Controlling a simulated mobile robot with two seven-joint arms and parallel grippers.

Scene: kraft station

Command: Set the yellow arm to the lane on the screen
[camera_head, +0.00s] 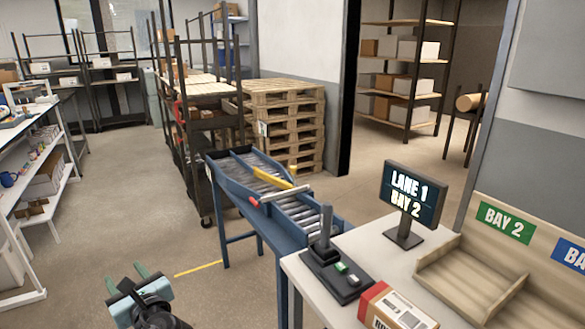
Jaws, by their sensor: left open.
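The screen (411,194) stands on the white table and reads "LANE 1" and "BAY 2". The yellow arm (272,178) lies slantwise across the rollers of the blue conveyor (238,184). A pale bar (285,194) with a red grip (254,202) at its left end crosses the conveyor close to the yellow arm's near end. I cannot tell which lane the arm is set to. My left gripper (127,277) is open and empty at the bottom left, apart from the conveyor and above the floor. My right gripper is not in view.
Pallets (288,120) and a rack stand behind the conveyor. Floor is clear around my left gripper.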

